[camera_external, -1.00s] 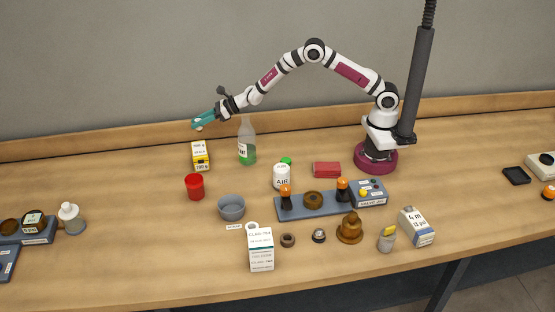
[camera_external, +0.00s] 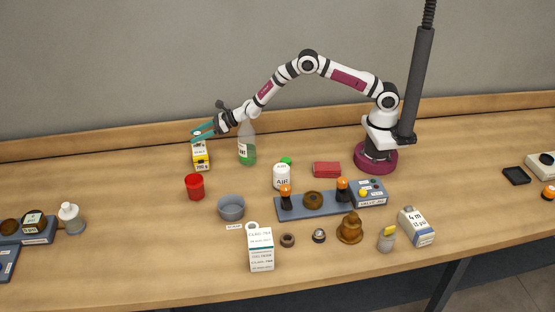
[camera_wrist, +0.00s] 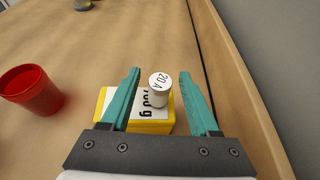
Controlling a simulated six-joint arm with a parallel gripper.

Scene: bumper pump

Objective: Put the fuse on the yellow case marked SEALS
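The fuse, a small white cylinder marked 20 A (camera_wrist: 159,88), is upright between my gripper's teal fingers in the wrist view. It appears to stand on the yellow case (camera_wrist: 150,127), whose white label shows "700 g" here; the word SEALS is not legible. The case also shows in the external view (camera_external: 202,161), below my gripper (camera_external: 196,135). My gripper (camera_wrist: 159,78) is open, with a gap on each side of the fuse. The fuse's foot is partly hidden, so its exact contact with the case is hard to see.
A red cup (camera_wrist: 31,90) stands left of the case in the wrist view. A green-bottomed bottle (camera_external: 247,146) stands right of the case in the external view. The wooden back ledge (camera_wrist: 228,75) runs close behind. A grey bowl (camera_external: 231,207) is farther forward.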

